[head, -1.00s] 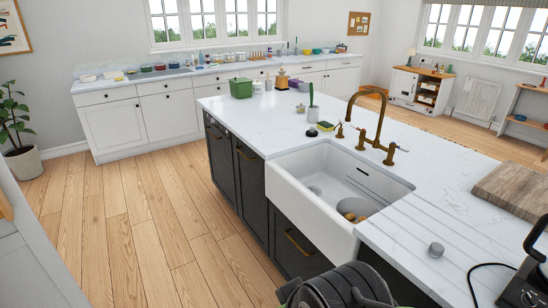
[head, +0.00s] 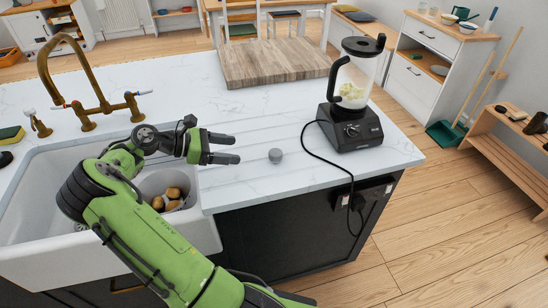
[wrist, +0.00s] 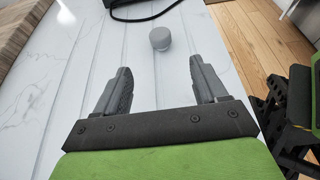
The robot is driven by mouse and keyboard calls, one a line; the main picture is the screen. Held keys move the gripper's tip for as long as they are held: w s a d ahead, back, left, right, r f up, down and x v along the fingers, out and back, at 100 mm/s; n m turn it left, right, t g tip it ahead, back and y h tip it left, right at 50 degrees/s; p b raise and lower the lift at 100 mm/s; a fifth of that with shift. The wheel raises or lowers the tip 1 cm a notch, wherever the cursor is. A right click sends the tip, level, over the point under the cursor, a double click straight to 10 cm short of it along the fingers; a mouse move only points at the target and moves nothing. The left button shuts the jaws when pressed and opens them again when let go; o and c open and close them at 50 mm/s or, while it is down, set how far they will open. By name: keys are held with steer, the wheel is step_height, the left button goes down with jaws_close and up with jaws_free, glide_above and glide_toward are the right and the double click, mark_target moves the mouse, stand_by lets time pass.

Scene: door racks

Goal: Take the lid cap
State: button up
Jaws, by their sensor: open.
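The lid cap looks to be the small grey round piece (head: 275,155) lying on the white counter, between the sink and the blender. It also shows in the wrist view (wrist: 160,39), beyond my fingertips and between their lines. My gripper (head: 238,149) is open and empty, just left of the cap in the head view, low over the counter and apart from it. In the wrist view both fingers of my gripper (wrist: 160,82) are spread, with only counter between them.
A black-based blender (head: 350,128) stands right of the cap, its cord running over the counter's front edge. A wooden board (head: 275,66) lies behind. Counter around the cap is clear.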

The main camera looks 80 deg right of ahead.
mark_target(275, 152)
steer(key=b+x, duration=0.6)
steer(key=x, duration=0.8)
steer(key=shift+s+d+f, duration=0.1)
steer(key=shift+s+f, duration=0.1)
steer(key=shift+s, duration=0.1)
steer(key=shift+r, duration=0.1)
steer(key=shift+c, duration=0.5)
steer(key=c, duration=0.9)
